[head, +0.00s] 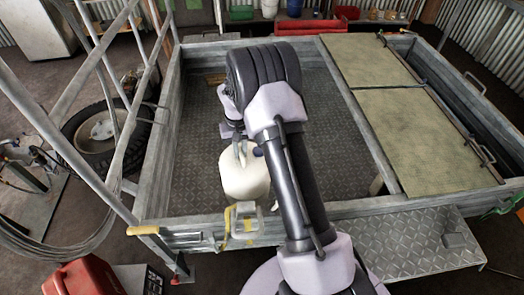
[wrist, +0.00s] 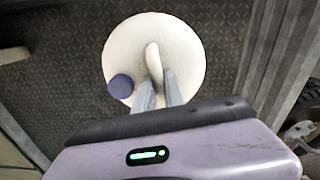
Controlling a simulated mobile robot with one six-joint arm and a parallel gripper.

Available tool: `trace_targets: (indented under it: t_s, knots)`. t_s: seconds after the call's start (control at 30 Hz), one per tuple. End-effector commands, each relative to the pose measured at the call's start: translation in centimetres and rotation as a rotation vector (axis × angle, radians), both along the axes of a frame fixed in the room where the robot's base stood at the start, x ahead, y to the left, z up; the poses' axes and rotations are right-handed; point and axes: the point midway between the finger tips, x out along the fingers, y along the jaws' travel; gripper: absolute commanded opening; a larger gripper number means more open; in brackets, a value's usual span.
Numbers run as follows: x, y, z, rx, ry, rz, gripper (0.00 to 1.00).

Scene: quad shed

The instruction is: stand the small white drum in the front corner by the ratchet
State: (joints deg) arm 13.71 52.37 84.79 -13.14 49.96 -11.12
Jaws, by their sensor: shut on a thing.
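The small white drum (head: 245,178) has a moulded top handle and a blue cap. It stands upright at the front left of the trailer bed (head: 200,165), just behind the ratchet (head: 246,222) with its yellow strap on the front rail. My gripper (head: 240,150) comes down from above and is shut on the drum's handle. In the wrist view the fingers (wrist: 158,88) pinch the handle, with the white drum top (wrist: 185,55) around it and the blue cap at left. I cannot tell whether the drum's base touches the bed; its lower edge is partly hidden.
Tan lid panels (head: 420,130) cover the right side of the trailer. A wheel (head: 95,132) and a ladder-like metal frame (head: 120,100) stand at left. A red jerrycan (head: 85,278) is at the front left. The bed behind the drum is mostly clear.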

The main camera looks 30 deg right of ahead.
Motion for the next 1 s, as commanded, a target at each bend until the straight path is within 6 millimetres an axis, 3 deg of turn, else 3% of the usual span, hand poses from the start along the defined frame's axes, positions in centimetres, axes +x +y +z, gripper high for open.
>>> trace_targets:
  t_s: [0.1, 0.3, 0.5, 0.7, 1.0]
  knots:
    - [2.0, 3.8, 0.1, 0.0, -0.001, 0.06, 0.0]
    - [4.3, 9.7, 0.1, 0.0, -0.001, 0.143, 0.0]
    - [5.4, 13.7, 0.1, 0.001, -0.001, 0.197, 0.0]
    - [5.7, 15.2, 0.0, 0.0, 0.0, 0.218, 0.0]
    - [5.7, 15.3, -1.5, 0.0, -0.001, 0.218, 0.0]
